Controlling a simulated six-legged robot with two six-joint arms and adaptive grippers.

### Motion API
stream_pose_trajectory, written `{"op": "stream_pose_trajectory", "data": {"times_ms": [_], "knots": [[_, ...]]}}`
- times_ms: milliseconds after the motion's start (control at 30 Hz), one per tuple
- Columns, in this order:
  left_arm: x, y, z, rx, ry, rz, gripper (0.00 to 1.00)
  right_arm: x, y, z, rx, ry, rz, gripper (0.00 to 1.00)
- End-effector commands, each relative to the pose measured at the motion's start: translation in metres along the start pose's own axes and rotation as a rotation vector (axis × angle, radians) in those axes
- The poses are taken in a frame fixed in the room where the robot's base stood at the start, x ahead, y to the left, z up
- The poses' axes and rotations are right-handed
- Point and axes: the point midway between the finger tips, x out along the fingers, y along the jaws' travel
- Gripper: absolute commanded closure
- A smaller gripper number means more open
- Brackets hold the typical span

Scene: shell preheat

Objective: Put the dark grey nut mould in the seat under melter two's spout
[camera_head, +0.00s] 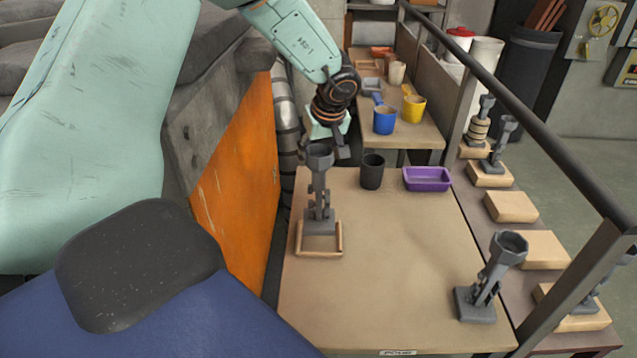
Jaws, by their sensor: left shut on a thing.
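A dark grey mould (319,190) with a round cup on top, a thin branched stem and a square base is upright at the left of the table in the head view. Its base shows inside the outline of a square wooden frame (322,254); I cannot tell whether it touches the table. My left gripper (341,148) comes from above and behind, shut at the mould's upper part; its grip is partly hidden by the cup. A similar grey mould (490,275) stands on the table at the front right. No melter or spout can be made out. My right gripper is out of view.
A dark cup (372,172) and a purple tray (427,179) stand just right of my gripper. A farther table holds a blue cup (384,120) and a yellow cup (413,109). A dark rail (520,110) borders the right side. The table's middle is clear.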

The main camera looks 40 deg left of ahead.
Motion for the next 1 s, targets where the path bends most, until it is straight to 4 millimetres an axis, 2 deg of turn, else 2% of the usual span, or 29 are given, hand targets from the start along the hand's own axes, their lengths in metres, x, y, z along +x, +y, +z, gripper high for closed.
{"op": "stream_pose_trajectory", "data": {"times_ms": [33,267,500,833,867,1000], "knots": [[0.009,0.000,0.003,0.000,0.001,-0.001,1.00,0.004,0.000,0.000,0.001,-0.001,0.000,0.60],[0.024,0.000,0.008,0.000,0.002,0.001,1.00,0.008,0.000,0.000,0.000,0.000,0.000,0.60],[0.052,0.001,0.018,0.001,0.002,0.001,1.00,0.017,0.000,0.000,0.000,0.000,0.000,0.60],[0.055,0.002,0.018,0.000,0.002,0.002,1.00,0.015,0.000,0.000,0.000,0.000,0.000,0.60],[0.056,0.001,0.019,0.000,0.000,0.001,0.41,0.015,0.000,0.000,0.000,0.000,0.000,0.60],[0.056,0.001,0.019,-0.001,0.000,0.001,0.30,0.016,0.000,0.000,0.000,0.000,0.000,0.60]]}}
